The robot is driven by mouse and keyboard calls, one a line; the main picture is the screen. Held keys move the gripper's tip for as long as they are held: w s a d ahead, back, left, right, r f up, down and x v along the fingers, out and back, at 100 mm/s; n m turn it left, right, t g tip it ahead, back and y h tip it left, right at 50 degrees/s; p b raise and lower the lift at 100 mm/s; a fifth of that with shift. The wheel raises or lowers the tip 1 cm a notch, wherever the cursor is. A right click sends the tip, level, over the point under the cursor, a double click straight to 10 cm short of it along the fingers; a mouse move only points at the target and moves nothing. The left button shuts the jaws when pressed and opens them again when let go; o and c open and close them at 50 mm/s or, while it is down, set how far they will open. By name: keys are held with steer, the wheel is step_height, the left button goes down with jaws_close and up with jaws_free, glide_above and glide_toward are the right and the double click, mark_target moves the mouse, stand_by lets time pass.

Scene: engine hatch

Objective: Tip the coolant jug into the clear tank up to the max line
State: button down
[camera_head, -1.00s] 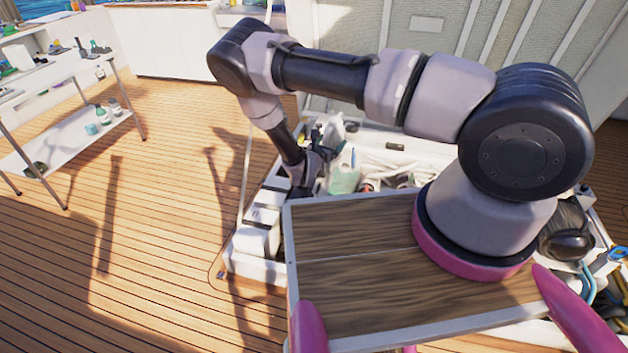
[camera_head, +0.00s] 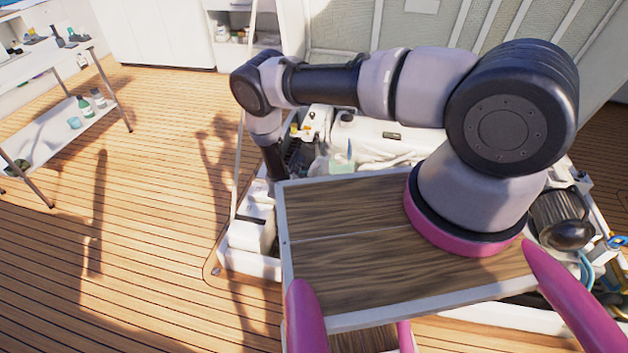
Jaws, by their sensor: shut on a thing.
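My arm reaches over to the left and its dark wrist bends down behind the far left corner of the wooden board that carries the arm. My gripper's jaws and whatever they hold are hidden there. A pale green, see-through container (camera_head: 342,165) shows in the hatch beyond the board, with a small upright blue piece by it. I cannot tell whether it is the coolant jug or the clear tank. No max line or liquid level can be made out.
The open hatch holds white hoses (camera_head: 385,155), white boxes (camera_head: 247,233) on its left edge and a dark round machine part (camera_head: 565,228) at right. A bench with bottles (camera_head: 84,106) stands at the far left. The planked deck (camera_head: 150,250) between is clear.

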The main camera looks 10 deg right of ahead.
mark_target(328, 157)
steer(key=shift+w+d+r+g+y, duration=0.2)
steer(key=shift+w+d+g+y, duration=0.65)
steer(key=shift+g+y, duration=0.85)
steer(key=shift+g, duration=0.2)
steer(key=w+d, duration=0.2)
steer(key=w+d+r, duration=0.1)
steer(key=w+d, duration=0.1)
steer(key=shift+w+d+r, duration=0.1)
steer(key=shift+w+d, duration=0.05)
steer(key=shift+w, duration=0.25)
steer(key=shift+r+g+y, duration=0.55)
steer(key=shift+g+y, duration=0.15)
steer(key=shift+y, duration=0.1)
stand_by(4.5)
